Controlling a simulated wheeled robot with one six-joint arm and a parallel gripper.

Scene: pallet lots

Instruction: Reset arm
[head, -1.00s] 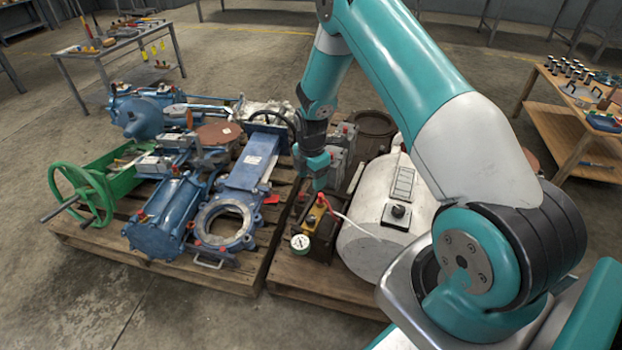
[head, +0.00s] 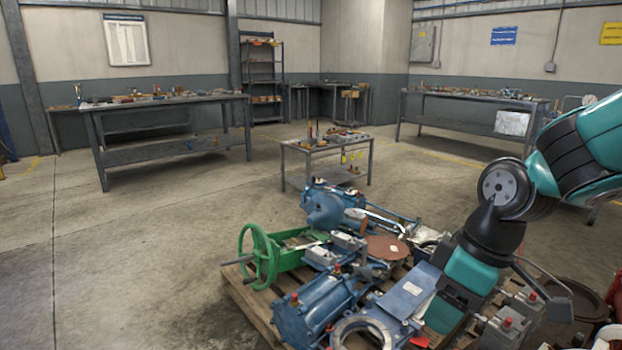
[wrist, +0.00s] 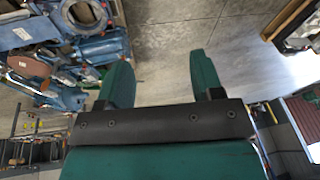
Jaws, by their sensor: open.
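My gripper (wrist: 160,68) shows in the wrist view with its two teal fingers spread apart. Nothing is between them but bare concrete floor beyond. In the head view my arm reaches in from the right edge and bends down at a dark joint in front of the pallet load. The fingertips cannot be made out there.
A wooden pallet (head: 249,308) carries blue valves, a green handwheel (head: 259,257) and a blue cylinder (head: 315,307), close to my arm. A small tool table (head: 325,146) stands behind. Workbenches line the walls. Floor at the left (head: 130,260) is clear.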

